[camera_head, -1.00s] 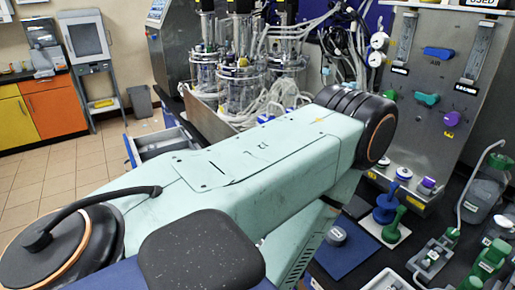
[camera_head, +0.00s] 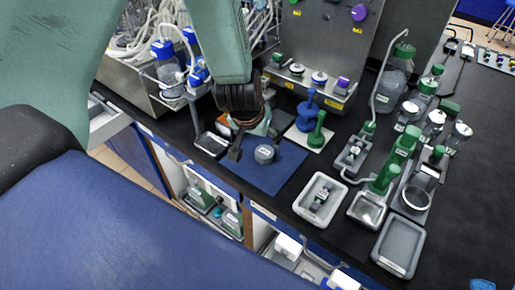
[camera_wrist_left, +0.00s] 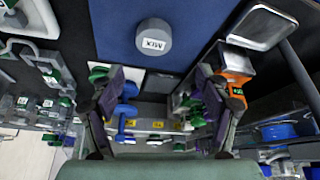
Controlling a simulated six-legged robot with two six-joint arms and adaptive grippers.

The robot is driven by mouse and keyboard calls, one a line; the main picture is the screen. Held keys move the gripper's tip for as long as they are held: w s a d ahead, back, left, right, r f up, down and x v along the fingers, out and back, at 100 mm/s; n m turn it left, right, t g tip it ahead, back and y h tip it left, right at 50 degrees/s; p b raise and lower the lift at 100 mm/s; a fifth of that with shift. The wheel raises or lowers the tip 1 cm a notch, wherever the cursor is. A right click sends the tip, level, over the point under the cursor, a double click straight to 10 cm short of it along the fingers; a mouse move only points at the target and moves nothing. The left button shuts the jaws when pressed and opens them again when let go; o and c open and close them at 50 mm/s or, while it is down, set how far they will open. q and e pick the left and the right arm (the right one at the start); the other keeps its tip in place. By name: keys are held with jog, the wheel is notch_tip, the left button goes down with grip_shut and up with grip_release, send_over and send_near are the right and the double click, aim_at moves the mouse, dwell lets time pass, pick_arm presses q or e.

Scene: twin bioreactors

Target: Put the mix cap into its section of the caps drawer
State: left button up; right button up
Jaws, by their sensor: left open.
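The mix cap (camera_head: 265,153) is a grey, many-sided cap lying on a blue mat (camera_head: 277,178) on the black bench. Its label reads MIX in the left wrist view (camera_wrist_left: 153,38). My left gripper (camera_head: 248,139) hangs down beside the cap, close to the mat's back left edge. In the left wrist view my left gripper (camera_wrist_left: 155,92) has its two dark fingers wide apart with nothing between them, and the cap lies beyond the fingertips. I cannot tell which drawer is the caps drawer. My right gripper is not in view.
An orange-and-grey device (camera_wrist_left: 234,80) is near one left finger, beside a metal tray (camera_wrist_left: 262,26). Blue (camera_head: 308,115) and green (camera_head: 317,132) pieces stand behind the mat. A white tray (camera_head: 335,212) is to its right. An open drawer (camera_head: 107,122) juts out at left.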

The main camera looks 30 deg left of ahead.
aim_at(264, 152)
pick_arm(q)
jog(key=shift+s+d+f+g, duration=0.3)
jog(key=shift+s+d+f, duration=0.05)
jog(key=shift+d+f, duration=0.3)
jog(key=x, duration=0.3)
jog(key=b+x, duration=0.1)
jog(key=x, duration=0.1)
jog(key=shift+w+a+f, duration=0.2)
jog(key=shift+w+f, duration=0.1)
jog(key=shift+w+d+f, duration=0.15)
jog(key=shift+f, duration=0.2)
jog(key=shift+a, duration=0.2)
jog(key=shift+c, duration=1.2)
jog(key=shift+d, duration=0.15)
jog(key=c, duration=0.6)
jog(key=shift+c, duration=0.8)
